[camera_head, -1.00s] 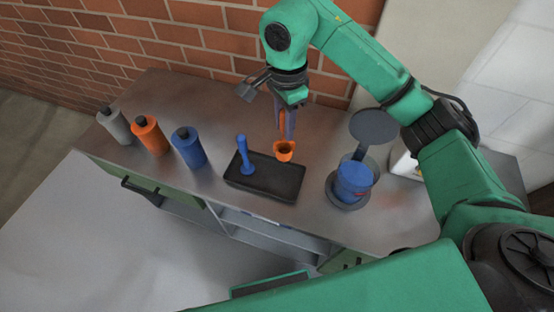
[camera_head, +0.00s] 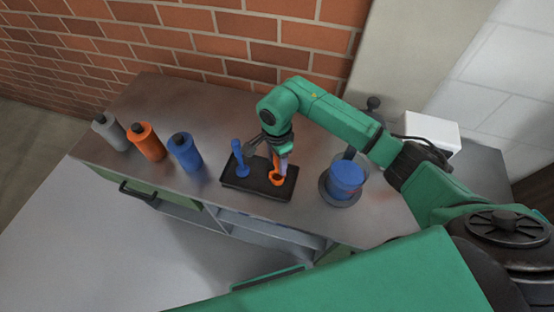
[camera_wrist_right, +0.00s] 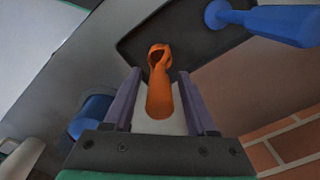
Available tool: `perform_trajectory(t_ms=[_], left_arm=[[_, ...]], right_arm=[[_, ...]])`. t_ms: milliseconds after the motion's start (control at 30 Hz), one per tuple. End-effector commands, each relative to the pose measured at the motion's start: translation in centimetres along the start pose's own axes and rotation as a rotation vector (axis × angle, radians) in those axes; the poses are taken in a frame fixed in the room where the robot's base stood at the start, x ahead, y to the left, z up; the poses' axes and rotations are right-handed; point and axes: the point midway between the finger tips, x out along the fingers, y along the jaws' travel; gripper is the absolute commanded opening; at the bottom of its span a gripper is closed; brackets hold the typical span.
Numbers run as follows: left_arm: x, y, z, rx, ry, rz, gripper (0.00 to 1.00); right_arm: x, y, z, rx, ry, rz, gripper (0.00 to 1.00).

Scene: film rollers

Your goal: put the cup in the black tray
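The orange cup (camera_head: 276,180) is at the right part of the black tray (camera_head: 240,185), low over or on its floor; I cannot tell if it touches. My right gripper (camera_head: 280,165) reaches down to it from above. In the right wrist view the cup's long orange handle (camera_wrist_right: 159,98) lies between the two purple fingers (camera_wrist_right: 160,85), with a narrow gap showing on each side. The fingers look open around it. The tray also shows in the wrist view (camera_wrist_right: 135,38). My left gripper is not in view.
A blue plunger-like tool (camera_head: 241,165) stands in the tray's left part. A blue drum (camera_head: 346,178) on a dark round base is to the right. Grey (camera_head: 109,130), orange (camera_head: 147,142) and blue (camera_head: 186,152) bottles stand left. A brick wall (camera_head: 210,45) is behind.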

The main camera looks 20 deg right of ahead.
Motion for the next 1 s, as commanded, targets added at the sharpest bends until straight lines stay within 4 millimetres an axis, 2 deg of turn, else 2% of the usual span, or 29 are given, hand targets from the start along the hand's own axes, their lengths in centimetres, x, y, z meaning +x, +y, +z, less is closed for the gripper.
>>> perform_trajectory(t_ms=[367,433,567,800,900,1000], left_arm=[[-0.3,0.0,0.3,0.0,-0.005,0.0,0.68],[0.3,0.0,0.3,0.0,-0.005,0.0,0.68],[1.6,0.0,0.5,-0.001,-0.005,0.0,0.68],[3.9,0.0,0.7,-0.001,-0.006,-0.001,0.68],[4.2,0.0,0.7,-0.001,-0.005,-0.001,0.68],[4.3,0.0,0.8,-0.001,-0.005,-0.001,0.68]], right_arm=[[-0.5,0.0,0.0,0.0,0.0,0.0,0.62],[-1.0,-0.1,-0.1,0.0,0.002,-0.004,0.62],[-3.4,-0.2,-0.1,0.0,0.002,-0.007,0.62],[-9.4,-0.1,0.0,0.0,0.002,-0.007,0.62],[-11.2,-0.1,0.0,0.0,0.002,-0.004,0.62],[-12.1,0.0,0.0,0.001,0.0,-0.001,0.62]])
